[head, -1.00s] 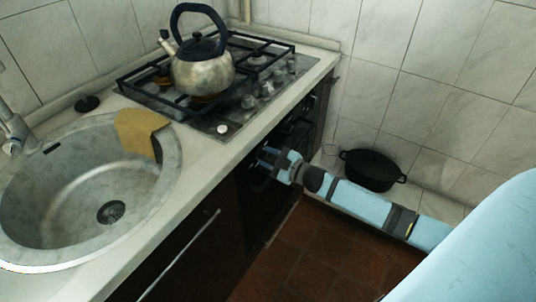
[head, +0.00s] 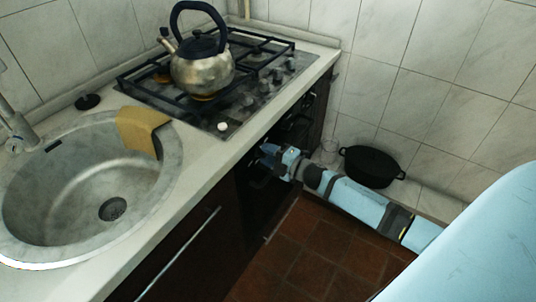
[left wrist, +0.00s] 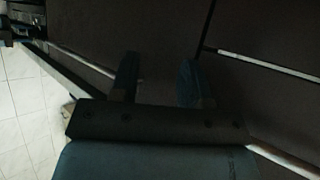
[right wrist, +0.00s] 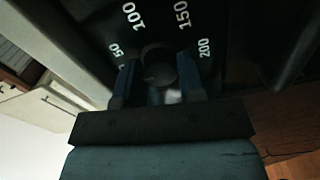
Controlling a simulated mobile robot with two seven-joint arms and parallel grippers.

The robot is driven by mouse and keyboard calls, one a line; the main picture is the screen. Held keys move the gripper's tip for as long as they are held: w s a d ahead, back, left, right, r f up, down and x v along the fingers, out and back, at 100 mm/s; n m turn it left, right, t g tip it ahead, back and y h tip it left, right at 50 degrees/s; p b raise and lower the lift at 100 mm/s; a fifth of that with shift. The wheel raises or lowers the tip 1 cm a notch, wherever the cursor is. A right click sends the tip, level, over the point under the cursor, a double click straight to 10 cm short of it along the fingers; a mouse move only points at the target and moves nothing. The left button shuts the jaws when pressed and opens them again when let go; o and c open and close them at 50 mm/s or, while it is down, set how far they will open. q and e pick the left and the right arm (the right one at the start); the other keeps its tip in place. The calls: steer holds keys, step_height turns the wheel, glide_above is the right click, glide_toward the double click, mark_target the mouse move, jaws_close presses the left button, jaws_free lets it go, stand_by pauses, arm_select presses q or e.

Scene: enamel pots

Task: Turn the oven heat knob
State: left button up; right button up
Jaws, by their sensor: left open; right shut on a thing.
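The oven heat knob (right wrist: 159,72) is a dark round knob on a black panel in the right wrist view. White numbers 50, 100, 150 and 200 are printed around it. My right gripper (right wrist: 156,74) is shut on the knob, with one finger on each side. In the head view the right gripper (head: 268,156) is at the oven front (head: 292,128), below the counter edge, and hides the knob there. My left gripper (left wrist: 158,78) is open and empty in front of dark cabinet fronts in the left wrist view. It does not show in the head view.
A kettle (head: 203,68) stands on the gas hob (head: 228,127) above the oven. A sink (head: 60,200) with a tan cloth (head: 138,122) is to the left.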

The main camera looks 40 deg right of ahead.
steer(key=shift+n, duration=0.4)
steer(key=o, duration=0.9)
arm_select(q)
steer(key=shift+a+p, duration=0.1)
steer(key=shift+p, duration=0.35)
arm_select(e)
steer(key=shift+v, duration=6.95)
steer(key=shift+f, duration=0.1)
